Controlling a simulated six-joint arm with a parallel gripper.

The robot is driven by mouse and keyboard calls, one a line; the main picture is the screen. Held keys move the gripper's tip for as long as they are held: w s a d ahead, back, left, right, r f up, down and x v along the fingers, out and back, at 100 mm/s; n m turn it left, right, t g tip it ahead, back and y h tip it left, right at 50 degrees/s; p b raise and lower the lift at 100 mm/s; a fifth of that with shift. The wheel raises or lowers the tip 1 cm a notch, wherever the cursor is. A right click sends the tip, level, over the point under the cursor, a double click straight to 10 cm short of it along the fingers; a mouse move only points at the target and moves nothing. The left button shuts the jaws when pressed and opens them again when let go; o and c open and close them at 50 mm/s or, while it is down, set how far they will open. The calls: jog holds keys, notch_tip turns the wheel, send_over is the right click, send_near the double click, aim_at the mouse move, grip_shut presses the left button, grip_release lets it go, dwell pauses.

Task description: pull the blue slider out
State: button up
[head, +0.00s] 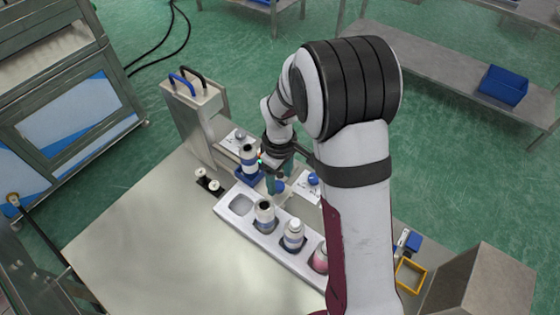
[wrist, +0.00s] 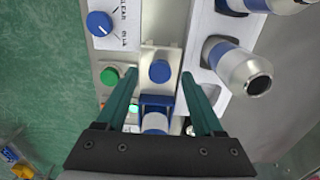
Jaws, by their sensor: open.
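The blue slider (head: 246,180) is a small blue holder at the crimping station, with a can (head: 251,157) standing upright in it. In the wrist view the slider (wrist: 155,101) shows between my green fingers, nearer the palm, with the can (wrist: 155,122) partly hidden by the gripper body. A round blue knob (wrist: 160,70) lies between my fingertips, in line with the slider, and also shows in the head view (head: 279,187). My gripper (wrist: 160,76) is open and empty, pointing down around the knob, with visible gaps on both sides. Whether the knob joins the slider is unclear.
A white tray (head: 229,211) with several cans and one empty pocket stands in front of the station. A press column with blue and black handles (head: 183,82) rises behind. A panel with a blue dial (wrist: 99,23) and green button (wrist: 109,76) is close by. The table's front left (head: 150,240) is clear.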

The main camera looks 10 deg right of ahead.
notch_tip(320, 180, up, 14)
jog(key=shift+f, duration=0.15)
jog(key=shift+s, duration=0.1)
jog(key=s+r+m+y, duration=0.1)
jog(key=s+m, duration=1.3)
jog(key=s, duration=1)
jog(key=shift+s+d+r+m+y, duration=0.2)
jog(key=shift+s+m+y, duration=0.1)
jog(key=shift+s+y, duration=0.1)
